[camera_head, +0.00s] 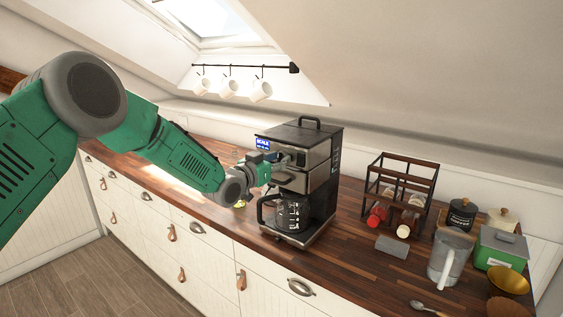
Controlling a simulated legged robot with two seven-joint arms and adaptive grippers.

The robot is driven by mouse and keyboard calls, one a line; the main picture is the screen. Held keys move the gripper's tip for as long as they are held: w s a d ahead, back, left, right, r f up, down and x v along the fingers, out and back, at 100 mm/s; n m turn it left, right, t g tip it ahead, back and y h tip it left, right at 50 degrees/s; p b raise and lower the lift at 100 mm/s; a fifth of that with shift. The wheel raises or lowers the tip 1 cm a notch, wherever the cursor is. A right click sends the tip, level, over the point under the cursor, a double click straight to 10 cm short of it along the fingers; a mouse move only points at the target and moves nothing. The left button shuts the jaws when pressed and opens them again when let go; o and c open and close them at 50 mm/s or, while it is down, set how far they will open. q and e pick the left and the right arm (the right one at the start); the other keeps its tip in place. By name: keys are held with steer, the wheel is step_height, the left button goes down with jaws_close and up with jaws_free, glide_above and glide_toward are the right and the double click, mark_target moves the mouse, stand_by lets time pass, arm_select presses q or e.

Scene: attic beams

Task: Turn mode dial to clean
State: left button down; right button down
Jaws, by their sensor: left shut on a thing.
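A black and steel coffee machine (307,170) stands on the wooden counter, with a glass carafe (291,213) in its lower bay. My left arm comes in from the left. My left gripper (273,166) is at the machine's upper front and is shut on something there. The gripper covers that spot, so the mode dial and its setting are hidden. A small blue display (263,144) shows on the machine just above the gripper. My right gripper is not in view.
On the counter (345,275) to the right are a dark rack (402,187), a grey block (391,246), a metal pitcher (450,256), a green box (501,248) and a gold bowl (508,279). White mugs (262,90) hang from a rail behind. The sloped ceiling is low on the right.

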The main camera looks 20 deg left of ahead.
arm_select(q)
steer(key=m+b, duration=0.4)
steer(key=shift+f+m+b, duration=0.15)
steer(key=shift+m+b, duration=0.15)
steer(key=shift+b, duration=0.1)
steer(key=m+b, duration=0.2)
steer(key=m, duration=0.1)
steer(key=shift+a+b, duration=0.15)
steer(key=shift+b, duration=0.25)
steer(key=shift+m+b, duration=0.8)
steer(key=shift+m, duration=0.1)
steer(key=c, duration=1.2)
jaws_free()
steer(key=shift+d, duration=0.2)
steer(key=shift+w+d, duration=0.1)
steer(key=shift+d, duration=0.05)
